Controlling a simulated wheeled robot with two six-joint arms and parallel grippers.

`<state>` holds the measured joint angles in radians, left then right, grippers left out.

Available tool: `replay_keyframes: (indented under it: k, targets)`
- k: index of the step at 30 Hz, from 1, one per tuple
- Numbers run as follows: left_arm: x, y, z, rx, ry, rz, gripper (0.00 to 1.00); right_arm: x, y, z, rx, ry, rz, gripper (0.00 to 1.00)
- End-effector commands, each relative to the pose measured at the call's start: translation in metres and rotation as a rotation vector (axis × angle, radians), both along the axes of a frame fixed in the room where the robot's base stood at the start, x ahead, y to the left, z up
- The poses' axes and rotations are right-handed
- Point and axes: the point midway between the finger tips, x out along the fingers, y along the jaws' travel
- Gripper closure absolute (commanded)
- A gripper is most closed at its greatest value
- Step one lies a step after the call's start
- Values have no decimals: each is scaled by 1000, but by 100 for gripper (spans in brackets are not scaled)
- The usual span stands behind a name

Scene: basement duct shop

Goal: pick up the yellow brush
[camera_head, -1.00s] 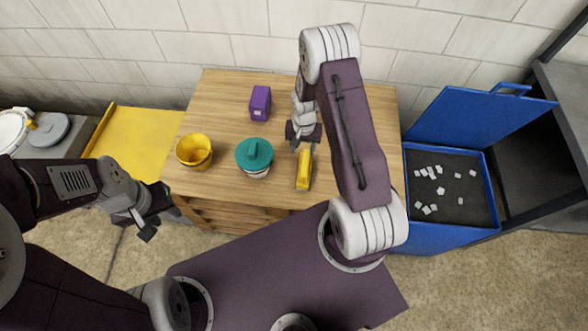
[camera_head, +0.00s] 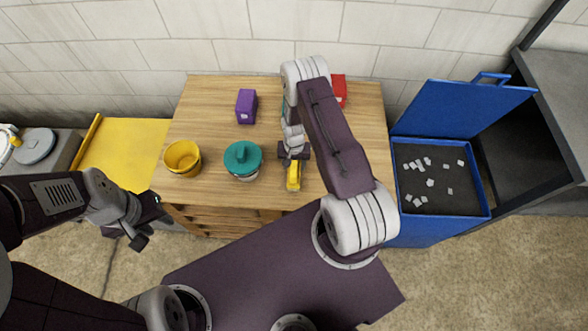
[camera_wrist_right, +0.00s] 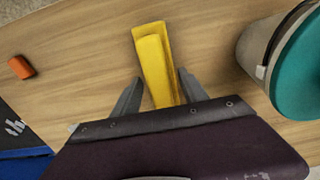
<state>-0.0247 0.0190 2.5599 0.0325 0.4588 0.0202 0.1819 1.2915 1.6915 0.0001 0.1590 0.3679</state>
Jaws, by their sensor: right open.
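The yellow brush (camera_head: 293,182) lies on the wooden table near its front edge. My right gripper (camera_head: 293,158) is over the back end of the brush and hides part of it. In the right wrist view, the brush (camera_wrist_right: 154,60) runs between the two spread fingers of my right gripper (camera_wrist_right: 157,84), with gaps on both sides. The gripper is open. My left gripper (camera_head: 142,228) hangs in front of the table's left side, away from the brush, with its fingers apart and nothing seen between them.
A teal-lidded pot (camera_head: 243,160) stands left of the brush, with a yellow bucket (camera_head: 183,158) farther left. A purple box (camera_head: 246,106) and a partly hidden red box (camera_head: 339,90) stand behind. A small orange block (camera_wrist_right: 22,67) shows in the wrist view. An open blue bin (camera_head: 443,229) is right.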

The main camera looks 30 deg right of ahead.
Motion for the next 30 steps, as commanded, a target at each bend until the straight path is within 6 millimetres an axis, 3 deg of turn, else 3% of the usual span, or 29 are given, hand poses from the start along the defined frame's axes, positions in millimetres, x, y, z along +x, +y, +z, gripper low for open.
replay_keyframes:
  k: [4, 9, 10, 20, 23, 28, 30]
  targets:
    - [0, 0, 0, 0, 0, 0, 64, 0, 0, 0, -1, -1, 0, 49]
    - [0, 0, 0, 0, 0, 0, 64, 0, 0, 0, 0, 0, 0, 96]
    - [0, 0, 0, 0, 0, 0, 64, 0, 0, 1, 0, 0, 0, 100]
    - [0, 0, 0, 0, 0, 0, 64, 1, 0, 3, 0, -2, 0, 100]
    - [0, 0, -1, 0, 0, 0, 64, 1, 0, 11, 0, -2, 0, 100]
    - [0, 0, -3, 0, 0, 0, 64, 2, 0, 42, 0, -4, 0, 100]
    - [0, 0, -5, 0, 0, 0, 64, -5, -15, 50, 0, -2, -7, 100]
